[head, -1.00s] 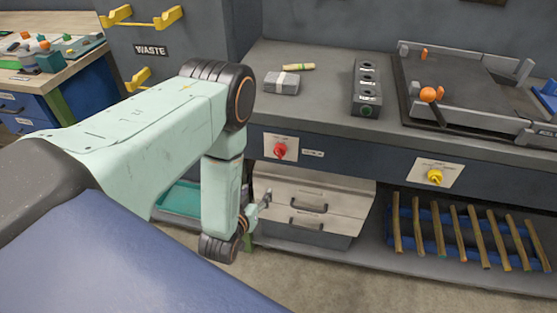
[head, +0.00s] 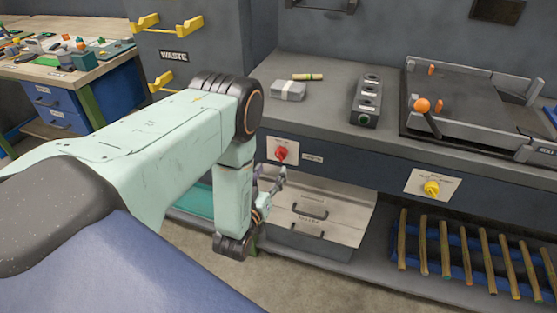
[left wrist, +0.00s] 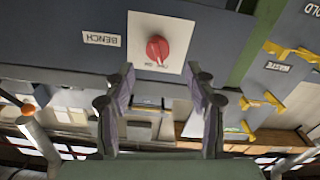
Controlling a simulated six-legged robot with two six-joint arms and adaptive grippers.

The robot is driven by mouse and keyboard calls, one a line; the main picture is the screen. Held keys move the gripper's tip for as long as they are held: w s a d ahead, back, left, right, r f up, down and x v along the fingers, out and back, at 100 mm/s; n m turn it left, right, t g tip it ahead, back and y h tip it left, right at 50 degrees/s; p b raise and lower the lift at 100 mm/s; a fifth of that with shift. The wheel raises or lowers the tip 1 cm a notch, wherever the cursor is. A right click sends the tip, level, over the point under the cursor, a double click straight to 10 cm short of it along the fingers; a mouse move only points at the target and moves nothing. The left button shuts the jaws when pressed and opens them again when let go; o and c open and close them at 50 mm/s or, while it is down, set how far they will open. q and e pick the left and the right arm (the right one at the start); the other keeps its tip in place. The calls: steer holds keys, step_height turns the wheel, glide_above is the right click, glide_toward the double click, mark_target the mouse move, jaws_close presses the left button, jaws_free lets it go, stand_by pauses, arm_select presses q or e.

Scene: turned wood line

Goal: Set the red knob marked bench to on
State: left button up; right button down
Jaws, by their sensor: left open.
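The red knob (head: 281,153) sits on a white plate on the dark front panel of the bench. In the left wrist view, which is upside down, the red knob (left wrist: 157,49) is beside a white label reading BENCH (left wrist: 102,39). The plate's small print and the knob's setting are too small to tell. My left gripper (head: 280,175) is just below the knob in the head view. In the left wrist view my left gripper (left wrist: 159,71) is open and empty, its fingers spread either side of the knob's line, seemingly apart from it. My right gripper is not in view.
A yellow knob (head: 431,188) is on another plate to the right. A switch box (head: 366,101) and a grey block (head: 288,90) lie on the bench top. Wooden rods (head: 444,247) lie on the lower shelf.

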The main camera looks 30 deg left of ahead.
mark_target(278, 157)
arm_select(q)
steer(key=w, duration=0.2)
steer(key=w+r, duration=0.1)
steer(key=w, duration=0.1)
steer(key=shift+w+a+b, duration=0.15)
steer(key=shift+w+b, duration=0.15)
steer(key=shift+w+a+f, duration=0.1)
steer(key=shift+w, duration=0.3)
steer(key=shift+w+a+f, duration=0.45)
steer(key=shift+w+a, duration=0.1)
steer(key=shift+a, duration=0.1)
steer(key=shift+s+d+r, duration=0.15)
steer(key=shift+d+r, duration=0.2)
steer(key=shift+d, duration=0.1)
steer(key=shift+c, duration=0.3)
steer(key=shift+d+r, duration=0.1)
steer(key=shift+c, duration=0.7)
steer(key=shift+a+f, duration=0.35)
steer(key=shift+a, duration=0.05)
steer(key=c, duration=0.5)
steer(key=shift+d+r, duration=0.1)
steer(key=shift+d, duration=0.05)
steer(key=shift+c, duration=2.3)
